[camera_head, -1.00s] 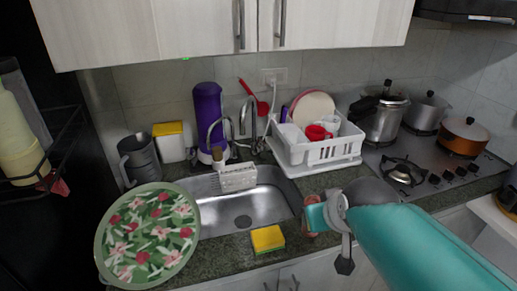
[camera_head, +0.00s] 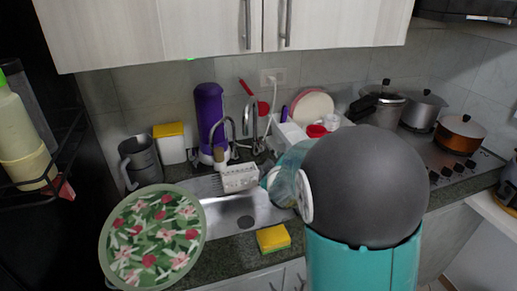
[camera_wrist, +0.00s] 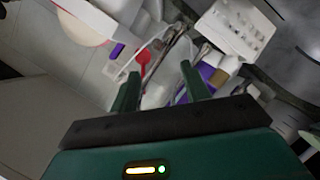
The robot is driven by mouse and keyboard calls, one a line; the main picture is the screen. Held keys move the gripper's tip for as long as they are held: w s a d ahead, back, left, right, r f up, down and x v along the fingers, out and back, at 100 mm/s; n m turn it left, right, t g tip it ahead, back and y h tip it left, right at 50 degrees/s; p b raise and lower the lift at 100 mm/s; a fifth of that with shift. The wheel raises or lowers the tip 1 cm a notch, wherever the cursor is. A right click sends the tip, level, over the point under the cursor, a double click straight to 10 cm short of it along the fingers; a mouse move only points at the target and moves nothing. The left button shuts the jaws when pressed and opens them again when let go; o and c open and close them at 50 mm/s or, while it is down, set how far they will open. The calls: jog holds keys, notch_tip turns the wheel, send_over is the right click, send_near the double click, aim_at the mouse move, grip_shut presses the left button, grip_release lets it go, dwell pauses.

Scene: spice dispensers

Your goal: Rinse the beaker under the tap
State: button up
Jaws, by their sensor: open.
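A grey jug-like vessel with a handle, seemingly the beaker (camera_head: 140,158), stands upright on the counter left of the sink. The tap (camera_head: 254,118) rises behind the sink (camera_head: 236,212); a curved metal spout (camera_head: 225,128) stands left of it beside the purple dispenser (camera_head: 209,112). My gripper (camera_wrist: 159,80) is open in the wrist view, with nothing between its two fingers. The wrist view is tilted and shows the tap area and a red utensil (camera_wrist: 143,60) beyond the fingers. In the head view my arm hides the gripper. I cannot make out the beaker in the wrist view.
A floral tray (camera_head: 152,238) overlaps the sink's left side. A white caddy (camera_head: 240,178) sits at the sink's back edge. A yellow sponge (camera_head: 273,238) lies on the front edge. A dish rack (camera_head: 290,135) and stove pots (camera_head: 424,110) stand to the right. A yellow-lidded container (camera_head: 169,145) stands beside the beaker.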

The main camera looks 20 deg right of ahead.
aim_at(270, 148)
jog(key=shift+n+t, duration=0.4)
jog(key=shift+n, duration=0.1)
jog(key=x, duration=1.5)
jog(key=shift+d+f, duration=0.15)
jog(key=shift+f, duration=0.2)
grip_shut()
